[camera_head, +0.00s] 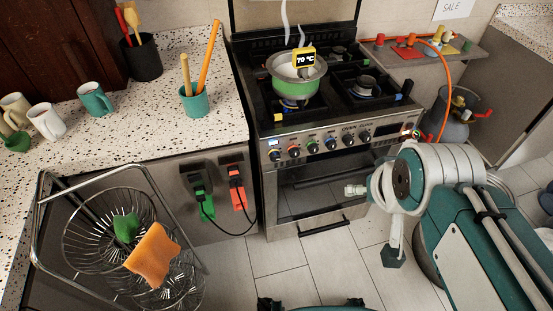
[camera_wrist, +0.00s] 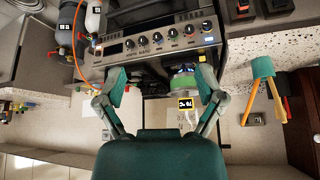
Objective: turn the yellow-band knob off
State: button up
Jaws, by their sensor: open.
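The stove front (camera_head: 318,150) carries a row of several dark knobs with small coloured bands. The leftmost knob (camera_head: 274,155) seems to have a yellowish band, but it is too small to be sure. The row also shows inverted in the wrist view, where that end knob (camera_wrist: 205,25) is at the right. My gripper (camera_wrist: 161,75) is open and empty, its fingers spread below the knob row in the picture and apart from it. In the head view my gripper is in front of the oven's right side. A green pot (camera_head: 297,78) steams on the front left burner.
A 70 °C display (camera_head: 304,58) is over the pot. An orange hose (camera_head: 447,95) runs to a gas cylinder (camera_head: 452,122) at the right. A wire rack (camera_head: 118,235) with a sponge stands at the left. The floor before the oven is clear.

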jog(key=w+a+f+m+t+y, duration=0.15)
jog(key=w+f, duration=0.25)
jog(key=w, duration=0.4)
jog(key=w+a+f+t, duration=0.2)
jog(key=w+a+f, duration=0.15)
jog(key=w, duration=0.45)
jog(key=w+a+f+m+t, duration=0.1)
jog(key=w+a+f+t, duration=0.1)
jog(key=w+f, duration=0.45)
jog(key=m+t+y, duration=0.2)
jog(key=t, duration=0.1)
send_near(276, 160)
jog(key=w+d+r, duration=0.3)
jog(key=w+r, duration=0.1)
jog(key=r, duration=0.2)
jog(key=s+a+f+t+y, duration=0.2)
jog(key=s+a+f+t, duration=0.15)
jog(key=f, duration=0.55)
jog(key=shift+m+g+h, duration=0.25)
jog(key=shift+m+g, duration=0.05)
jog(key=shift+m, duration=0.15)
jog(key=x, duration=1)
jog(key=shift+w+d+r, duration=0.1)
jog(key=shift+d+r, duration=0.1)
jog(key=shift+d, duration=0.1)
jog(key=c, duration=1.1)
